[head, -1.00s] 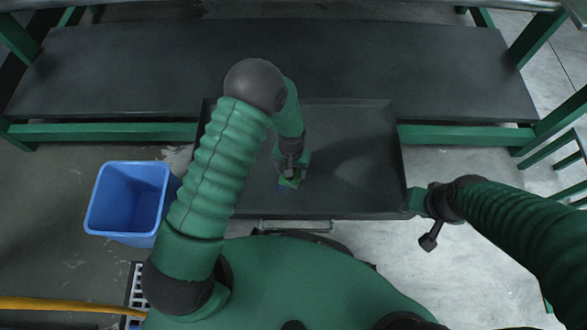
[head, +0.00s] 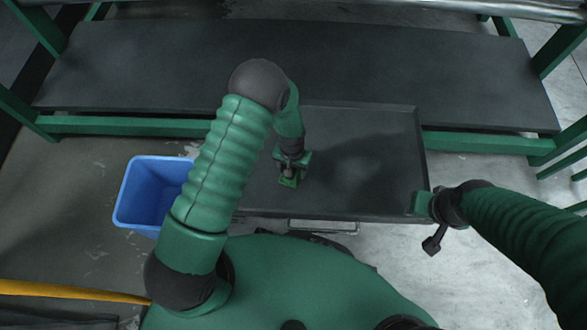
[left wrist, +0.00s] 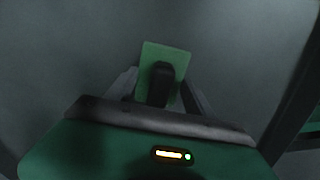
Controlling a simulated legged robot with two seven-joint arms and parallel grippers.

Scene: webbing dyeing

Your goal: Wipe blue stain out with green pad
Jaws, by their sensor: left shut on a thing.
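My left gripper (head: 289,174) is low over the dark tray (head: 380,185), shut on the black handle of the green pad (head: 287,182). In the left wrist view the green pad (left wrist: 163,52) lies between the two fingers of the left gripper (left wrist: 158,90), its black handle upright in the middle. The pad appears down at the tray floor; exact contact is hard to tell. I see no blue stain in either current view; the pad and arm hide part of the tray. My right gripper (head: 423,203) is at the tray's right front edge; its fingers are unclear.
A blue bin (head: 150,195) stands on the floor left of the tray. A long dark bench (head: 400,70) with a green frame runs behind. A yellow hose or bar (head: 70,292) lies at the lower left. The tray's right half is empty.

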